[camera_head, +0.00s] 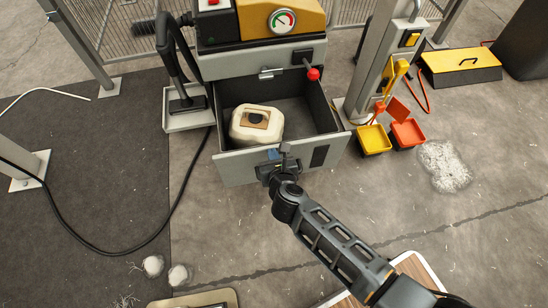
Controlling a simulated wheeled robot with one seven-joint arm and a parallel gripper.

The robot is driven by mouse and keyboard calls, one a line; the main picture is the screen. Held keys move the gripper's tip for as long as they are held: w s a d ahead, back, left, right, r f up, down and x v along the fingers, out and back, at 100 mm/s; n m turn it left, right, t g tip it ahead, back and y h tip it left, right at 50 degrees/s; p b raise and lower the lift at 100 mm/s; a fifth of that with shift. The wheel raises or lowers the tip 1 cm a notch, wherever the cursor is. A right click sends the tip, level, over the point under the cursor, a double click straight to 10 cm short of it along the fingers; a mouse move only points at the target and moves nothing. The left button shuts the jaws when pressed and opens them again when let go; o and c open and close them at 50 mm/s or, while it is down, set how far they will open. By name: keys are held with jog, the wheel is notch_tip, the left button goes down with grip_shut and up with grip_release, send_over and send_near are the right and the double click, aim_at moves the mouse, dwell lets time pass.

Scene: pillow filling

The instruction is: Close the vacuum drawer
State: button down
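The vacuum drawer (234,170) is pulled out from the yellow and grey machine (259,23), with its grey front panel toward me.
A vacuum nozzle (186,104) stands in a holder left of the drawer. A black hose (128,251) runs along the left floor. Yellow (374,141) and orange (409,134) scoops stand to the right by a post. White fluff (444,165) lies beyond them. The drawer's inside looks otherwise clear.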

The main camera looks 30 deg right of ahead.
jog(key=w+d+b, duration=0.2)
jog(key=w+d, duration=0.1)
jog(key=w, duration=0.9)
jog(key=w+d+b, duration=0.2)
jog(key=w+d, duration=0.1)
jog(key=w, duration=0.8)
jog(key=shift+w+d+b, duration=0.2)
jog(key=shift+w+b, duration=0.1)
jog(key=shift+w, duration=0.05)
jog(key=shift+s, duration=0.1)
